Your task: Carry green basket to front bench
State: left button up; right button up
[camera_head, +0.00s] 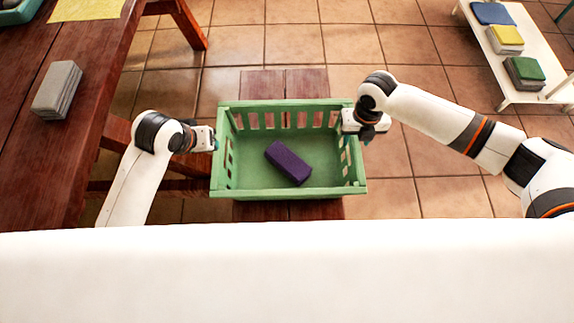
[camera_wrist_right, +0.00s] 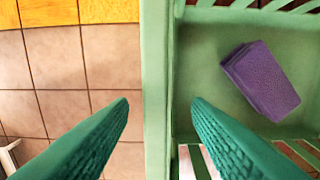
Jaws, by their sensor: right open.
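The green basket (camera_head: 288,192) is upright over a dark red wooden bench (camera_head: 285,82) in the head view; whether it rests there is hidden. My right gripper (camera_head: 366,131) is at the basket's right wall. In the wrist view its teal fingers (camera_wrist_right: 160,104) are open, one on each side of the basket's rim (camera_wrist_right: 157,60). My left gripper (camera_head: 212,138) is at the left wall; its fingers are mostly hidden, so its jaws cannot be judged.
A dark wooden table (camera_head: 55,150) on the left holds a grey block stack (camera_head: 58,90), a yellow cloth (camera_head: 85,9) and a green tray (camera_head: 18,12). A white rack (camera_head: 515,75) with folded cloths stands far right. Tiled floor (camera_head: 430,190) lies open right of the basket.

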notch_tip(320, 180, up, 10)
jog(key=shift+f, duration=0.15)
jog(key=shift+s+f, duration=0.1)
dwell(0.6)
